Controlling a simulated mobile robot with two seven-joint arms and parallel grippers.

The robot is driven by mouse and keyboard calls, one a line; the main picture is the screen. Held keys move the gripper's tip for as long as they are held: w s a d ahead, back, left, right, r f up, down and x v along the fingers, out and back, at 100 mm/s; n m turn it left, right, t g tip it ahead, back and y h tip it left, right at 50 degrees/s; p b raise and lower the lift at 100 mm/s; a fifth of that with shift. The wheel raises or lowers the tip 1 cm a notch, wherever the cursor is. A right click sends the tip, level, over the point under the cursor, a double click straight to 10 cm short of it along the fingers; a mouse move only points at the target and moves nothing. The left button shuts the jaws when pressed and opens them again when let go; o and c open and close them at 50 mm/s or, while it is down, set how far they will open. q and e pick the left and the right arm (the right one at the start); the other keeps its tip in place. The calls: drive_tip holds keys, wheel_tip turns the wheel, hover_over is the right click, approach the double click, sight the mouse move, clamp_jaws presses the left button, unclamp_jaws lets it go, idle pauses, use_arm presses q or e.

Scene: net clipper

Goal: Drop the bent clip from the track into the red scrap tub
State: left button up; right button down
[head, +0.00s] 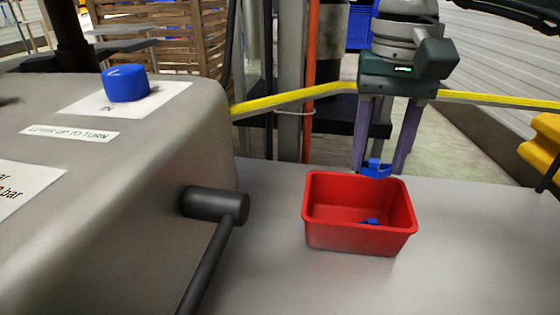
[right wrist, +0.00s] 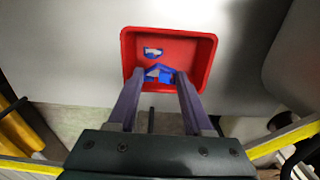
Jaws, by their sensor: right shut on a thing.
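The red scrap tub (head: 360,240) stands on the grey surface. It also shows in the right wrist view (right wrist: 205,57). One blue piece (head: 370,221) lies inside it; the right wrist view shows this piece (right wrist: 153,51) on the tub's floor. My right gripper (head: 379,171) points down with its fingers shut on a blue clip (head: 375,167), seen just above the tub's far rim. In the right wrist view the held clip (right wrist: 158,71) overlaps the tub's near part. Whether it is bent is too small to tell. My left gripper is not in view.
A large grey machine housing (head: 130,220) with a blue knob (head: 126,84) and a dark lever (head: 215,204) fills the left. A yellow rail (head: 295,97) runs behind. The grey surface (head: 480,240) right of the tub is clear.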

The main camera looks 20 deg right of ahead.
sight(375, 174)
wheel_tip(375, 174, down, 6)
drive_tip(key=b, duration=0.3)
drive_tip(key=shift+s+r, duration=0.15)
drive_tip(key=shift+r, duration=0.1)
drive_tip(key=shift+c, duration=1.1)
unclamp_jaws()
drive_tip(key=shift+r, duration=0.1)
drive_tip(key=shift+r, duration=0.1)
wheel_tip(375, 174, up, 10)
drive_tip(key=shift+f+p, duration=0.15)
drive_tip(key=shift+p, duration=0.6)
